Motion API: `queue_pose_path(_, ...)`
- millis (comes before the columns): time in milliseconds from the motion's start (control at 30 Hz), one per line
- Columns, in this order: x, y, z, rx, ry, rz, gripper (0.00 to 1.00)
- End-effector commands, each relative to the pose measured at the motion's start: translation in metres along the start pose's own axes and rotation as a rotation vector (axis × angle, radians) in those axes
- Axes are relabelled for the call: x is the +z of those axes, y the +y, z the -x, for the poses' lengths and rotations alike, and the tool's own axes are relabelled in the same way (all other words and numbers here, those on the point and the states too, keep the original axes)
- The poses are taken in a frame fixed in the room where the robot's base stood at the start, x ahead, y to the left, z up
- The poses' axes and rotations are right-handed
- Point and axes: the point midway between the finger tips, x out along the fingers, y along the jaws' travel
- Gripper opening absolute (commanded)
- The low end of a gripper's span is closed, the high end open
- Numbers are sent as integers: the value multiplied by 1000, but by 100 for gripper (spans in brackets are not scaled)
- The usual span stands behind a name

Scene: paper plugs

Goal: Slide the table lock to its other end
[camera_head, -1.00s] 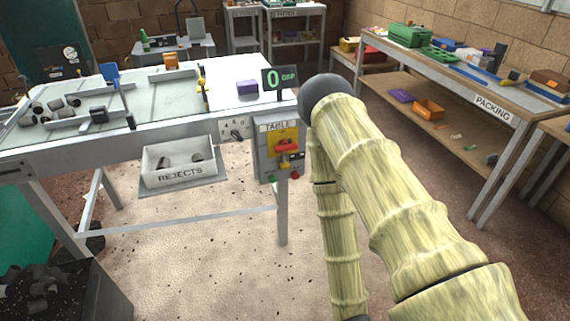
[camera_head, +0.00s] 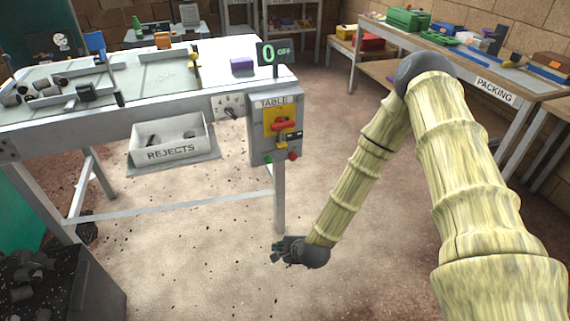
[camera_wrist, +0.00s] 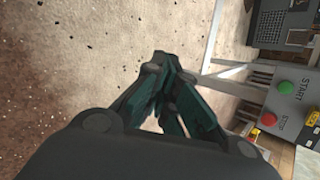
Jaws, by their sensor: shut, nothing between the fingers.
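The grey TABLE control box (camera_head: 257,140) hangs at the right front corner of the work table in the head view. It carries a yellow plate with a red handle (camera_head: 284,125) lying roughly level. A small yellow piece (camera_head: 281,145) sits just below the handle; it may be the table lock, but it is too small to be sure. My gripper (camera_head: 277,250) is low over the floor, below the box and apart from it. It is shut and empty. In the wrist view, its closed fingers (camera_wrist: 165,62) point toward the floor, with the box's green START button (camera_wrist: 285,87) to the right.
The work table (camera_head: 110,125) has a sign (camera_head: 273,54) reading 0 OFF above the box. A REJECTS bin (camera_head: 170,152) hangs at its front, left of the box. A table leg (camera_head: 280,200) stands near my gripper. The packing bench (camera_head: 470,75) is at the right.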

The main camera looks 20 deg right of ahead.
Motion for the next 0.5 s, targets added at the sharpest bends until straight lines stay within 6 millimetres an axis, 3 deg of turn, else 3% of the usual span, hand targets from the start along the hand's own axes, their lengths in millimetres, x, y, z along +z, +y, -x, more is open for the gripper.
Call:
queue_pose_path(33, -3, -19, -12, -47, -8, -96, 0)
queue_pose_path(200, -9, -93, -29, -200, -65, -446, 0)
queue_pose_path(500, -37, -217, -31, -426, -235, -995, 0)
